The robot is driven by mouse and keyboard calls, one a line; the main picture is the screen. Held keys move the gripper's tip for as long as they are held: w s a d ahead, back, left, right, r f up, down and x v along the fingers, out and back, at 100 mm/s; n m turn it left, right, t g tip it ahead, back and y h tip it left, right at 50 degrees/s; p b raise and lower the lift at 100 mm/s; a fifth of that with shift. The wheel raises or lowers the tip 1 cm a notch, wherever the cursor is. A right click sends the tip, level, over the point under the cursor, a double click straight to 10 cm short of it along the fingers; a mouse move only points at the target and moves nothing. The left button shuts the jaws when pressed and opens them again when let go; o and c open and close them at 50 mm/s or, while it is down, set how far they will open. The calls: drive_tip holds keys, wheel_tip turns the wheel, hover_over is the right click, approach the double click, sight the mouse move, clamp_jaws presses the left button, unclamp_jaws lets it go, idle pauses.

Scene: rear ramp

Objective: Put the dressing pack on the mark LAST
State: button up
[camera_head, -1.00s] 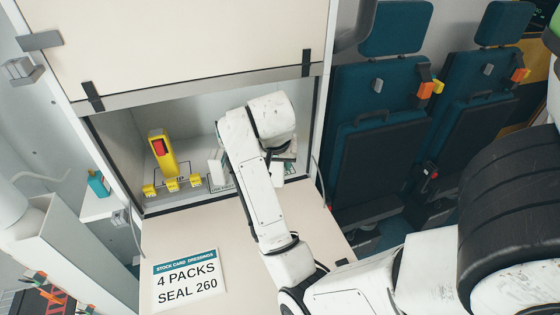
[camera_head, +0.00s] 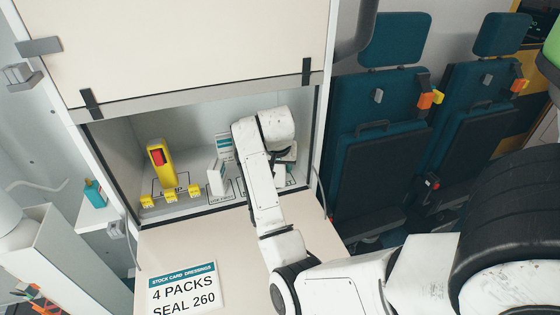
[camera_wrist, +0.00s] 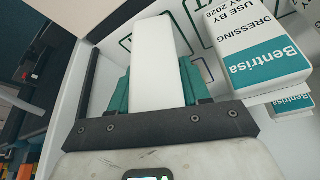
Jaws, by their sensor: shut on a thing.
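My gripper (camera_wrist: 157,88) is shut on a plain white pack (camera_wrist: 155,65), with a teal finger on each side of it in the wrist view. In the head view my arm hides most of the gripper inside the open locker. A white and teal dressing pack (camera_wrist: 262,50) stands to the right of the held one in the wrist view, with another (camera_wrist: 292,103) beside it. In the head view, white packs stand left of my arm, one in front (camera_head: 216,177) and one behind (camera_head: 224,146). Dark outlined marks show on the locker floor; I cannot read LAST on any.
A yellow device with a red part (camera_head: 160,160) stands at the locker's left, with small yellow pieces before it. The raised flap (camera_head: 190,50) hangs above the opening. A stock card (camera_head: 183,288) lies on the counter (camera_head: 215,240) in front. Blue seats (camera_head: 385,120) are to the right.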

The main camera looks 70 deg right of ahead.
drive_tip(key=d, duration=0.1)
drive_tip(key=w+d, duration=0.1)
drive_tip(key=d, duration=0.1)
drive_tip(key=shift+d, duration=0.3)
drive_tip(key=shift+a+f, duration=0.1)
drive_tip(key=shift+f, duration=0.5)
drive_tip(key=shift+f, duration=0.1)
drive_tip(key=o, duration=1.1)
